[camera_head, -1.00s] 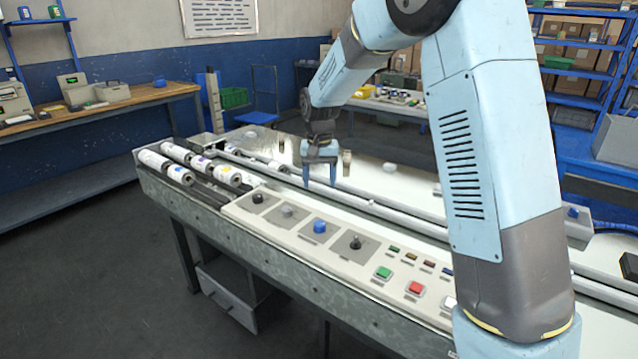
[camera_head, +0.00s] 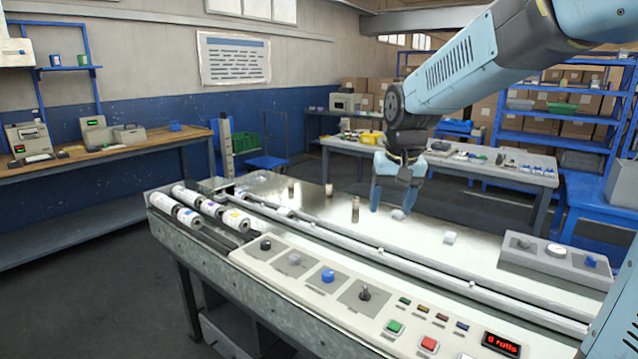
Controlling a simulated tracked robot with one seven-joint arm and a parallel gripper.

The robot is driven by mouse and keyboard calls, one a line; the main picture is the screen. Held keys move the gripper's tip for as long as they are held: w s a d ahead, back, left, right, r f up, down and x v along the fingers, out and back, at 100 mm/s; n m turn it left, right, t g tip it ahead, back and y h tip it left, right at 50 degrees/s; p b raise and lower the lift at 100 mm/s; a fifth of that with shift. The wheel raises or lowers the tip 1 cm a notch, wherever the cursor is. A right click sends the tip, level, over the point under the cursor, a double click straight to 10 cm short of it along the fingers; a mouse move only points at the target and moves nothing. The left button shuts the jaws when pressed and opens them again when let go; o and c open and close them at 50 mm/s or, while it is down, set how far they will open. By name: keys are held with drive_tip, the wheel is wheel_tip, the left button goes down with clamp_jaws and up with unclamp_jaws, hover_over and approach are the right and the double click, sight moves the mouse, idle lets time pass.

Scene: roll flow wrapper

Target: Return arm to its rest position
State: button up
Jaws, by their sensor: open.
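My gripper (camera_head: 388,212) is open and points down above the machine's shiny top plate, at the right of the picture's middle. Its two blue fingers are spread apart. A small white piece (camera_head: 398,214) shows close to the fingertips; I cannot tell whether they touch. My blue arm reaches in from the upper right. The flow wrapper (camera_head: 340,258) lies below it, with a front control panel (camera_head: 312,290) of knobs and buttons. White rolls (camera_head: 190,214) lie on its left end.
A table (camera_head: 480,165) with goods stands behind. Blue shelves (camera_head: 560,115) are at the back right. The floor at left is clear.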

drive_tip(key=s+d+r+t, duration=0.1)
drive_tip(key=s+d, duration=0.3)
drive_tip(key=s, duration=0.6)
drive_tip(key=s+d+t, duration=0.2)
drive_tip(key=s+d, duration=0.2)
drive_tip(key=s, duration=0.6)
drive_tip(key=shift+s+r+h, duration=0.2)
drive_tip(key=shift+r+h, duration=0.1)
drive_tip(key=shift+r, duration=0.05)
drive_tip(key=shift+d, duration=0.1)
drive_tip(key=shift+c, duration=0.3)
